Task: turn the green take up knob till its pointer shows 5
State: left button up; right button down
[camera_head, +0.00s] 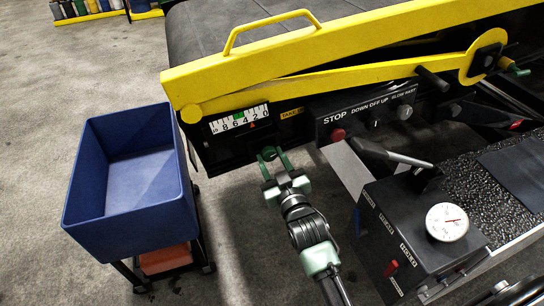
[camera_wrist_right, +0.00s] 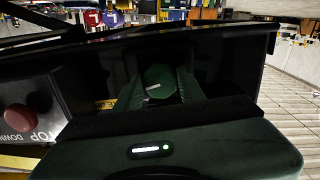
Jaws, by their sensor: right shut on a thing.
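The green take up knob (camera_head: 268,151) sits on the dark end of the belt loader, below the scale. My right gripper (camera_head: 272,161) is shut on it, with one finger on each side. In the right wrist view the round knob (camera_wrist_right: 158,82) shows between the fingers (camera_wrist_right: 160,92), with a white line on its face pointing left and slightly down. The white scale (camera_head: 239,118) runs from 10 on the left to 0 on the right, with a green patch near its middle. Its small red pointer (camera_head: 252,125) stands between 4 and 2. My left gripper is not in view.
A yellow guard rail and lever (camera_head: 330,80) run above the scale. To the right is a panel with a red STOP button (camera_head: 338,134). A black box with a gauge (camera_head: 447,222) stands lower right. A blue bin (camera_head: 128,235) stands left; grey floor lies between.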

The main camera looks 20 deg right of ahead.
jog(key=m+p, duration=0.1)
jog(key=m, duration=0.2)
jog(key=shift+m, duration=0.4)
jog(key=m+p, duration=0.1)
jog(key=m, duration=0.2)
jog(key=shift+m, duration=0.4)
jog(key=m+p, duration=0.1)
jog(key=m, duration=0.2)
jog(key=shift+a, duration=0.1)
jog(key=shift+m+p, duration=0.4)
jog(key=shift+m, duration=1.3)
jog(key=c, duration=0.9)
grip_release()
jog(key=shift+o, duration=0.2)
jog(key=shift+s, duration=0.1)
